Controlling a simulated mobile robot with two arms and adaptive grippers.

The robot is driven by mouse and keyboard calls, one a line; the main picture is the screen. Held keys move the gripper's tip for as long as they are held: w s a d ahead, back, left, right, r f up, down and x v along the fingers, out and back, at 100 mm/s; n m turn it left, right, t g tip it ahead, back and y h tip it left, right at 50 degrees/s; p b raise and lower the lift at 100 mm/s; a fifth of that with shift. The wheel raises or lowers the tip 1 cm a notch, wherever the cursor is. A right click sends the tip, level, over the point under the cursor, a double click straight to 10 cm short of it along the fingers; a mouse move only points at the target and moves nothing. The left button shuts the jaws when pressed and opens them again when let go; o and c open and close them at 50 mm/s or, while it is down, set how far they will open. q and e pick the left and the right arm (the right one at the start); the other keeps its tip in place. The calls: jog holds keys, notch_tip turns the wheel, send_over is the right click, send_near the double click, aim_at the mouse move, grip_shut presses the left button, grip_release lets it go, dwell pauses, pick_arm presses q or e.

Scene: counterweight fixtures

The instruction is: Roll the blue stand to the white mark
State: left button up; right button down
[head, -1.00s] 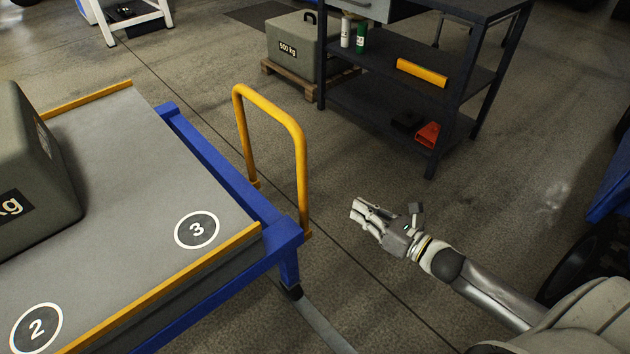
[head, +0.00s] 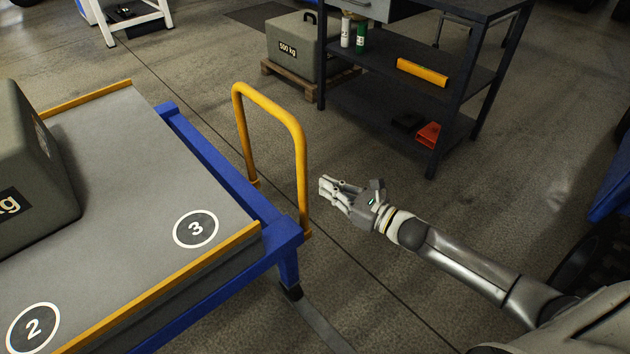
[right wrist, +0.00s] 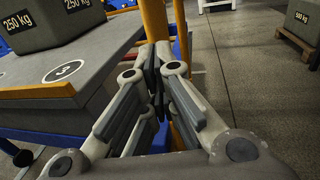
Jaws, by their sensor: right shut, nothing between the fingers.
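The blue stand (head: 282,236) is at the left in the head view. It has a grey top with yellow edge strips and numbered circles 2 and 3. A yellow handle (head: 300,165) rises upright from its right end. My right gripper (head: 322,188) is shut and empty, just right of the handle and apart from it. In the right wrist view the fingers (right wrist: 158,75) point at the yellow handle post (right wrist: 182,25), which is partly hidden behind them. My left gripper is not in view. I see no white floor mark; a pale strip (head: 318,325) lies by the stand's leg.
A grey weight (head: 40,190) stands on the stand's top. A dark shelf unit (head: 400,100) stands at the back, beside a 500 kg weight (head: 300,42) on a pallet. The floor between handle and shelf is clear.

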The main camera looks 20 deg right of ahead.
aim_at(306, 176)
jog(key=x, duration=0.3)
jog(key=shift+w+a, duration=0.1)
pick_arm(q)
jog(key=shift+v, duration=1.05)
pick_arm(e)
jog(key=shift+w+a, duration=0.35)
jog(key=shift+w, duration=0.15)
pick_arm(q)
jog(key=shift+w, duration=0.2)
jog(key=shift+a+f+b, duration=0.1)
jog(key=shift+b, duration=0.2)
pick_arm(e)
jog(key=shift+w, duration=0.1)
